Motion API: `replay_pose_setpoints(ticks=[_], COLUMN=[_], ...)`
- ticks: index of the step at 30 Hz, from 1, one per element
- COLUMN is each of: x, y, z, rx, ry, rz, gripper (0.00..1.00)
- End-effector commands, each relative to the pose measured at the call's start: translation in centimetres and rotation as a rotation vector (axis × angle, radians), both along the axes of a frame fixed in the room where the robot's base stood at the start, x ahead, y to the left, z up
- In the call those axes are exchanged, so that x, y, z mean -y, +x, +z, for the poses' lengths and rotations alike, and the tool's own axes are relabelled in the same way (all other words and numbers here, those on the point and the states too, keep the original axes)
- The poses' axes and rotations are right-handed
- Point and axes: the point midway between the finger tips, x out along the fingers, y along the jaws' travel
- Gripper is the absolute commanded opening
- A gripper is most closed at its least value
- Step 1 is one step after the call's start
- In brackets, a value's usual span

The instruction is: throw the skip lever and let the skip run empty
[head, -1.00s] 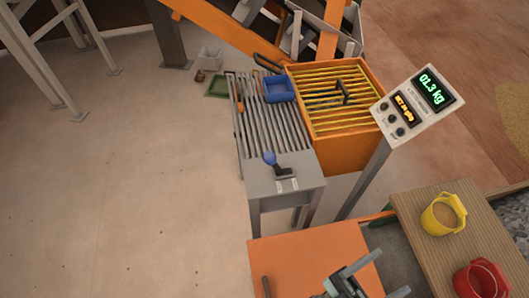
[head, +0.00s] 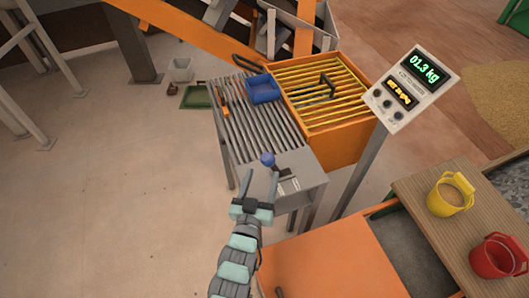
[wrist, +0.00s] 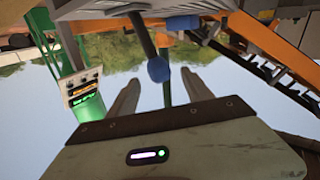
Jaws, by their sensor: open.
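The lever has a blue ball knob (head: 267,160) on a dark shaft. It leans to the left from its plate on the near end of the grey slatted table (head: 312,178). My gripper (head: 262,177) is open and empty, just in front of the knob, fingers pointing at it. In the wrist view the knob (wrist: 158,68) appears between and just beyond the two fingertips; I see no contact. I cannot tell for certain which part is the skip; an orange bin with a yellow grate (head: 315,90) stands behind the table.
A blue tray (head: 263,88) sits on the slats. A display post (head: 412,88) reads 01.3 kg. A yellow bucket (head: 449,196) and a red bucket (head: 497,257) stand on a wooden bench at right. The floor at left is mostly clear.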

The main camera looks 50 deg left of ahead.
Motion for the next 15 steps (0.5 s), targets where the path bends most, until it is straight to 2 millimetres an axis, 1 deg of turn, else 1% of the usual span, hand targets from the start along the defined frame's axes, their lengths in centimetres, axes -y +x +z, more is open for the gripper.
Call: replay_pose_setpoints(ticks=[6, 9, 15], x=[-1.8, -2.8, -4.3], y=[3.1, 4.5, 6.9], z=[0.3, 0.1, 0.0], rx=[0.004, 0.001, 0.000], ry=[0.002, 0.001, 0.000], rz=[-0.002, -0.001, -0.001], gripper=[0.59, 0.59, 0.59])
